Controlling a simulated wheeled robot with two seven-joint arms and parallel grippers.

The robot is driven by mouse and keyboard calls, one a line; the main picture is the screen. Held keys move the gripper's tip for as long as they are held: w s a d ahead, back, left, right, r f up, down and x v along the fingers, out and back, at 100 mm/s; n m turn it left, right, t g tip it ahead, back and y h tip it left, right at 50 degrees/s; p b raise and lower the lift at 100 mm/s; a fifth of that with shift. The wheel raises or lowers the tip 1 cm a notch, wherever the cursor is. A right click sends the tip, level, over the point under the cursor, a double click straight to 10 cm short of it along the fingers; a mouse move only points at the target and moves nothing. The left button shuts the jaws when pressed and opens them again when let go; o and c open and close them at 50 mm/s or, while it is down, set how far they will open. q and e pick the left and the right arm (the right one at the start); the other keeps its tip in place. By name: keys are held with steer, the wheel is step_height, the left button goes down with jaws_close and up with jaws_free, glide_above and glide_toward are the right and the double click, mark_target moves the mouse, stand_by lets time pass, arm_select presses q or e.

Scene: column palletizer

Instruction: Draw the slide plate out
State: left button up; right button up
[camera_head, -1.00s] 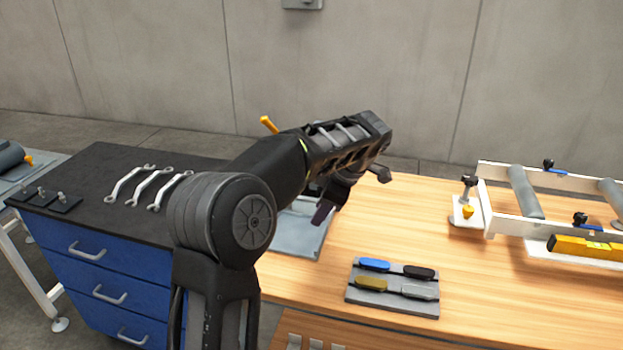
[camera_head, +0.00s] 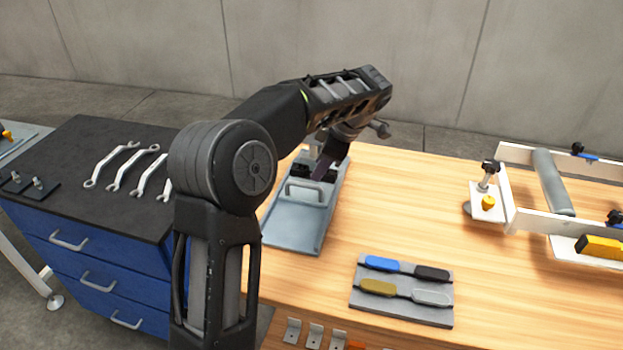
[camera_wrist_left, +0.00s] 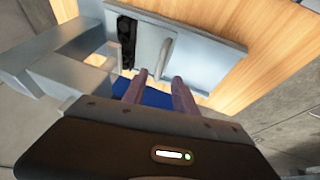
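The slide plate (camera_head: 292,226) is a flat blue-grey plate on the wooden bench, with a raised bar handle (camera_head: 303,188) at its far part. In the left wrist view the plate (camera_wrist_left: 205,62) and its pale handle (camera_wrist_left: 166,58) lie beyond the fingers. My left gripper (camera_head: 324,167) is just above and beside the handle, its fingers partly hidden by the arm. In the wrist view the two purple fingers of the left gripper (camera_wrist_left: 158,78) stand apart with nothing between them, close to the handle's end; contact cannot be told. My right gripper is not in view.
A grey board (camera_head: 400,310) with coloured-handled pieces lies on the bench front. A white roller frame (camera_head: 510,205) stands at the right. A blue drawer cabinet (camera_head: 70,262) with wrenches (camera_head: 133,165) on top is at the left. The bench middle is clear.

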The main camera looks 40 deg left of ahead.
mark_target(308, 185)
arm_select(q)
steer(key=p+x, duration=0.1)
steer(key=x, duration=0.6)
jaws_close()
stand_by(0.3)
steer(key=shift+s, duration=0.1)
stand_by(1.0)
